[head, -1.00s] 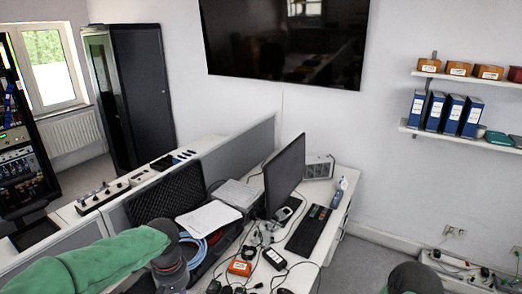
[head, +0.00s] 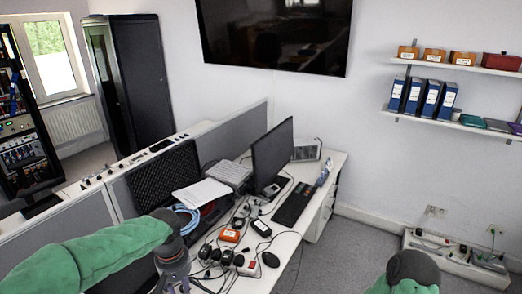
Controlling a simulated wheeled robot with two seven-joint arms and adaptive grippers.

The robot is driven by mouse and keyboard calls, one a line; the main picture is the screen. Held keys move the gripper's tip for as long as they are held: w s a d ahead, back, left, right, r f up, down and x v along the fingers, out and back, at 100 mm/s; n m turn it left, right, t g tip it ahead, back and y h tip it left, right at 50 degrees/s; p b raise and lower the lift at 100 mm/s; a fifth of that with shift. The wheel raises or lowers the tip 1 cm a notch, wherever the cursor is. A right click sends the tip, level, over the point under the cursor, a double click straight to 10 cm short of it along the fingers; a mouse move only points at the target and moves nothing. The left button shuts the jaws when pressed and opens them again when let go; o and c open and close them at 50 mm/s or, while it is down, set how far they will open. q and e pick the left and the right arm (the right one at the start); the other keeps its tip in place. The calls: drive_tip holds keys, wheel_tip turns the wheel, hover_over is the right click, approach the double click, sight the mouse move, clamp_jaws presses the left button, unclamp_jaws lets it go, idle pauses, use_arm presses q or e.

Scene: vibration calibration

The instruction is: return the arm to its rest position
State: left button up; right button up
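My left arm, in a green sleeve (head: 90,255), comes in from the left in the head view. Its dark wrist joint (head: 170,245) hangs in front of the desk's near left part. The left gripper is below or at the picture's bottom edge, and its fingers cannot be made out. My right arm (head: 410,272) shows only as a dark rounded joint and a bit of green sleeve at the bottom right. The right gripper is out of the picture.
A white desk (head: 318,185) carries a monitor (head: 271,155), a keyboard (head: 293,204), an orange device (head: 229,235), a mouse (head: 271,259), cables and an open black case (head: 163,177). A grey partition (head: 233,135) stands behind.

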use_arm(q)
drive_tip(key=s+d+f+m+h, duration=0.1)
drive_tip(key=d+f, duration=0.3)
drive_tip(key=f, duration=0.6)
drive_tip(key=s+d+f+m+h, duration=0.15)
drive_tip(key=d+f, duration=0.25)
drive_tip(key=f, duration=0.7)
drive_tip(key=s+d+f+n+h, duration=0.1)
drive_tip(key=s+d+f, duration=0.2)
drive_tip(key=s+f, duration=1)
wheel_tip(320, 180, down, 11)
drive_tip(key=b, duration=1)
drive_tip(key=shift+s+d+r, duration=0.15)
drive_tip(key=shift+r, duration=0.05)
use_arm(e)
wheel_tip(320, 180, down, 10)
drive_tip(key=shift+w, duration=0.3)
drive_tip(key=shift+a, duration=0.1)
use_arm(q)
drive_tip(key=shift+c, duration=0.3)
